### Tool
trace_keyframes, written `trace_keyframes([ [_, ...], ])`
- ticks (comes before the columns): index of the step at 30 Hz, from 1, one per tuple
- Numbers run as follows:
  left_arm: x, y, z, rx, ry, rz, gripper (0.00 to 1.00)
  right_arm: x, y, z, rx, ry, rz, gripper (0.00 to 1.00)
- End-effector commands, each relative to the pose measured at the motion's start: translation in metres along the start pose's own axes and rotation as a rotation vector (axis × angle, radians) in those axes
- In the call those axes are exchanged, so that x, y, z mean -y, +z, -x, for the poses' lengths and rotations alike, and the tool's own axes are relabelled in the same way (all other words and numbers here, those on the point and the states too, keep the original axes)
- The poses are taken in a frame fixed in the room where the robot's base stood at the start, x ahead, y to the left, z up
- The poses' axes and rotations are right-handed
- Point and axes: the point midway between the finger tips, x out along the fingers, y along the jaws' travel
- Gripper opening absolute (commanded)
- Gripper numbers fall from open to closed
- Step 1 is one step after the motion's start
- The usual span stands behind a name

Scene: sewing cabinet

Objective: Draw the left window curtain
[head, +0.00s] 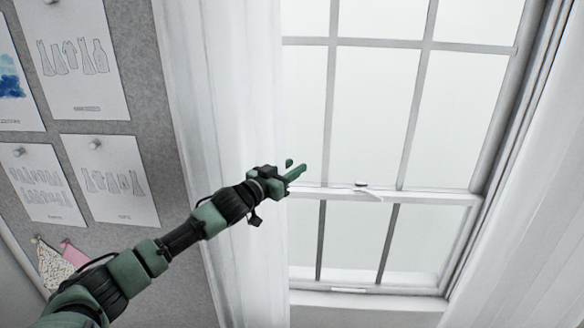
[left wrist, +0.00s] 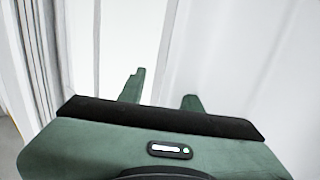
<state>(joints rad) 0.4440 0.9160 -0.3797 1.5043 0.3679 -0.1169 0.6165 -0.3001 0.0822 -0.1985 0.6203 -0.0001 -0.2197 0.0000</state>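The left window curtain (head: 225,90) is a white, sheer, gathered panel hanging at the left side of the window (head: 375,105). My left gripper (head: 296,168) is at the curtain's inner edge in the head view, its fingertips overlapping the window pane. In the left wrist view my left gripper (left wrist: 162,96) has its two green fingers apart, with a bright gap and no held fabric visible between them. White vertical surfaces surround the fingers there; which of them is curtain is hard to tell. I cannot tell whether the fingers touch the cloth. My right gripper is not in view.
A grey pinboard (head: 145,70) with pinned pattern sheets (head: 75,62) is on the wall to the left. A right curtain (head: 535,240) hangs at the far right. The window has a mid rail with a latch (head: 361,184). The space before the panes looks clear.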

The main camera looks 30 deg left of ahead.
Motion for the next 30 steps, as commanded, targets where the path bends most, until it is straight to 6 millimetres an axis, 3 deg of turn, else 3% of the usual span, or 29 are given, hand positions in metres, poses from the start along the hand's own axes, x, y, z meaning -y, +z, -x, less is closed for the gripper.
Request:
trace_keyframes([
  [2,-0.0001,0.0004,0.0001,0.0,0.0,0.0,0.31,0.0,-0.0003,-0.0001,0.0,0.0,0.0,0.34],
  [5,-0.0001,0.0004,0.0002,0.001,0.0,0.0,0.03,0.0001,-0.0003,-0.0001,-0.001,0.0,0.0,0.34],
  [6,-0.0001,0.0005,0.0002,0.001,0.0,0.0,0.0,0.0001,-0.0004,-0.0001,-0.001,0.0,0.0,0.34],
  [30,0.0,0.0009,0.0004,0.002,0.0,0.0,0.0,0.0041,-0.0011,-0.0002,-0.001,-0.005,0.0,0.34],
])
